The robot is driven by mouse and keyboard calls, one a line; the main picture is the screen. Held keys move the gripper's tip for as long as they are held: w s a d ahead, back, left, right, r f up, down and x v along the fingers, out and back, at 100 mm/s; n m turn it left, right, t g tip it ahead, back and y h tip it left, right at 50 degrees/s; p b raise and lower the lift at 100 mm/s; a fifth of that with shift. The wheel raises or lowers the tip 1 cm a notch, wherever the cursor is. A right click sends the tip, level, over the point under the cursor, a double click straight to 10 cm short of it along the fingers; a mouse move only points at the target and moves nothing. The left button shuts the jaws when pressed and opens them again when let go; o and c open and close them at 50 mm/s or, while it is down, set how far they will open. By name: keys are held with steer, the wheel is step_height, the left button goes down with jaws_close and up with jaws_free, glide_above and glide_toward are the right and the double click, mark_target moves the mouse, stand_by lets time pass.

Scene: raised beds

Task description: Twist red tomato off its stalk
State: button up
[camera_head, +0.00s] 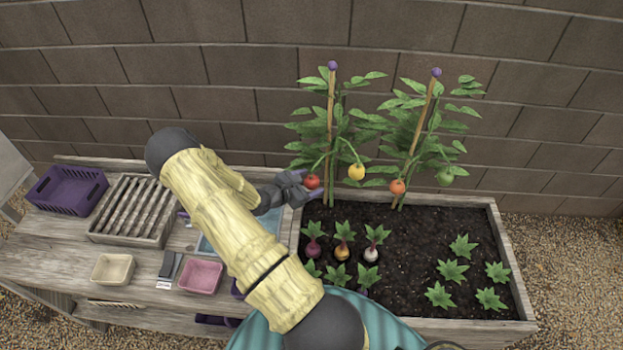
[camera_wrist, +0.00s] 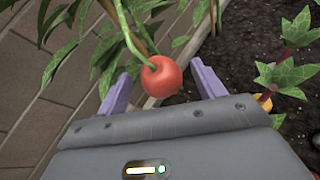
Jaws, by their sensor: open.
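The red tomato (camera_head: 312,181) hangs from a green stalk on the left tomato plant (camera_head: 333,130). In the wrist view the red tomato (camera_wrist: 161,76) sits between the two purple fingers of my gripper (camera_wrist: 164,88), a little nearer the left finger. The fingers are apart, with a gap on each side of the fruit. Its green stalk (camera_wrist: 130,38) runs up to the left from its top and is still joined to it. In the head view my gripper (camera_head: 306,187) is at the tomato from the left, and its fingers partly overlap it.
A yellow tomato (camera_head: 356,172), an orange tomato (camera_head: 397,187) and a green tomato (camera_head: 444,178) hang to the right. Beets and leafy seedlings grow in the bed (camera_head: 513,262). A purple crate (camera_head: 67,190), a slatted rack (camera_head: 132,208) and a pink tray (camera_head: 201,276) stand on the bench.

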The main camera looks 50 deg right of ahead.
steer(key=shift+x, duration=0.75)
steer(key=c, duration=1.2)
steer(key=shift+c, duration=0.2)
steer(key=shift+m+b, duration=2.25)
steer(key=shift+m, duration=0.05)
steer(key=shift+s+f+m+b, duration=0.15)
steer(key=shift+m+b, duration=2.05)
steer(key=shift+b, duration=1.55)
